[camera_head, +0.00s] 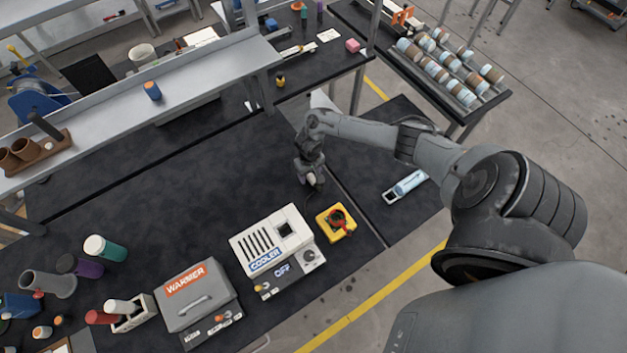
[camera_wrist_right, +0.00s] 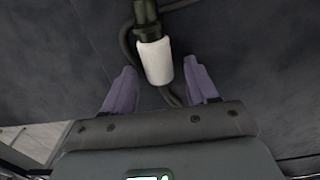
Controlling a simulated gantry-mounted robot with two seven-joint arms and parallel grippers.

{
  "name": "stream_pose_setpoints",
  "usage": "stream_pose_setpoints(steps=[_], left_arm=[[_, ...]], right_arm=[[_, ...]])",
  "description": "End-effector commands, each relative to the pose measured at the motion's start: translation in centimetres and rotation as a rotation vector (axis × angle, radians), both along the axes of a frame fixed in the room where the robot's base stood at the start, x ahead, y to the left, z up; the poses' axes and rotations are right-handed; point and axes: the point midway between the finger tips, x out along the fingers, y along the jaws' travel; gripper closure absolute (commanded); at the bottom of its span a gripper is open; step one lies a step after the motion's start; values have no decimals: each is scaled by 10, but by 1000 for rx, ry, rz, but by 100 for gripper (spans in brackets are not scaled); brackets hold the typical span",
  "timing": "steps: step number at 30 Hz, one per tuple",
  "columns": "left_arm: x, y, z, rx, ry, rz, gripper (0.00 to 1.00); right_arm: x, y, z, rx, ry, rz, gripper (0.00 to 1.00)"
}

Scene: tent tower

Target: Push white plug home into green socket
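In the right wrist view, the white plug (camera_wrist_right: 155,62) lies between the two purple-grey fingers of my right gripper (camera_wrist_right: 161,72). A gap shows on each side of it, so the gripper looks open around the plug. The dark green socket (camera_wrist_right: 146,14) is at the top of that view, in line with the plug's far end. They look end to end; how deep the plug sits is unclear. In the head view my right gripper (camera_head: 311,178) is low over the black table, and its fingers largely hide the plug and socket. My left gripper is not in view.
A dark cable (camera_wrist_right: 128,45) loops beside the plug. A yellow box with a red part (camera_head: 336,222) and the white cooler (camera_head: 275,243) stand close in front of the gripper. The grey warmer (camera_head: 195,296) is further left. The table's middle left is clear.

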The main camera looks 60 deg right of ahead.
Motion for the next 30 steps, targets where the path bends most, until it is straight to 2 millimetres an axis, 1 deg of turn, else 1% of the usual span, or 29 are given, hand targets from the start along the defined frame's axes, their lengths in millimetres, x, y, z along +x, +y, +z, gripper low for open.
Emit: stream_pose_setpoints(steps=[1,9,11,19,23,26,30], left_arm=[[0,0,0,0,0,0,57],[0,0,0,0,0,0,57],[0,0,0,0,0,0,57],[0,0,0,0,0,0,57],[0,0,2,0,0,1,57],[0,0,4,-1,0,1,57],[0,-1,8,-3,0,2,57]], right_arm=[[0,0,0,0,0,0,51],[0,0,0,-1,0,0,92],[0,0,0,0,0,0,100],[0,0,1,0,0,0,100],[0,0,6,-1,0,1,100],[0,0,15,0,-1,1,100],[0,0,35,0,-1,1,100]])
